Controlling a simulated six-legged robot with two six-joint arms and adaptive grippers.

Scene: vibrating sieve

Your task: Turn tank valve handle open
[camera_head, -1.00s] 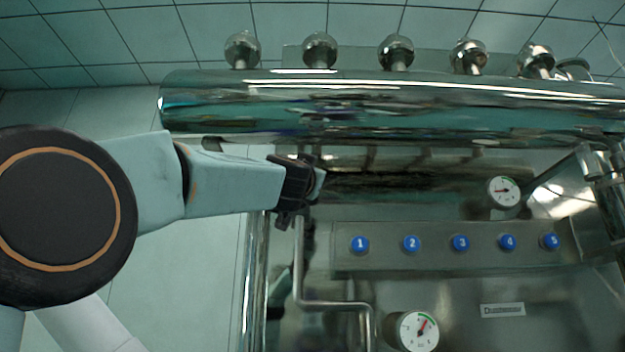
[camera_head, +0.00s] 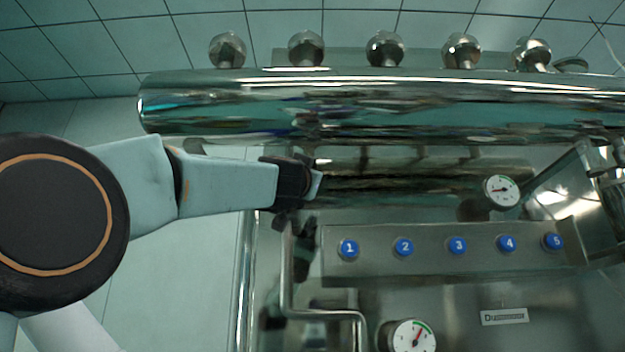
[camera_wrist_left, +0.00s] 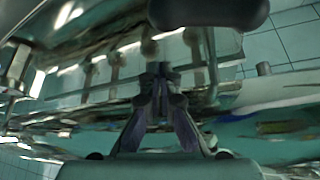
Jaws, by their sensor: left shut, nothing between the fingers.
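A tank valve handle cannot be told for certain in either view. The shiny steel tank (camera_head: 380,105) lies across the upper part of the head view, with round metal knobs (camera_head: 385,50) along its top. My left arm comes in from the left, and its dark wrist (camera_head: 290,183) is in front of the machine, below the tank's left part. In the left wrist view my left gripper (camera_wrist_left: 160,72) has its fingers together, with nothing held. Metal rods and fittings (camera_wrist_left: 115,70) show behind the fingers; contact cannot be told. My right gripper is not in view.
A panel with numbered blue buttons (camera_head: 458,246) is right of my wrist. Gauges sit above the panel (camera_head: 501,190) and below it (camera_head: 412,337). A bent metal pipe (camera_head: 287,275) runs below my wrist. Tiled floor (camera_head: 170,285) at the left is clear.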

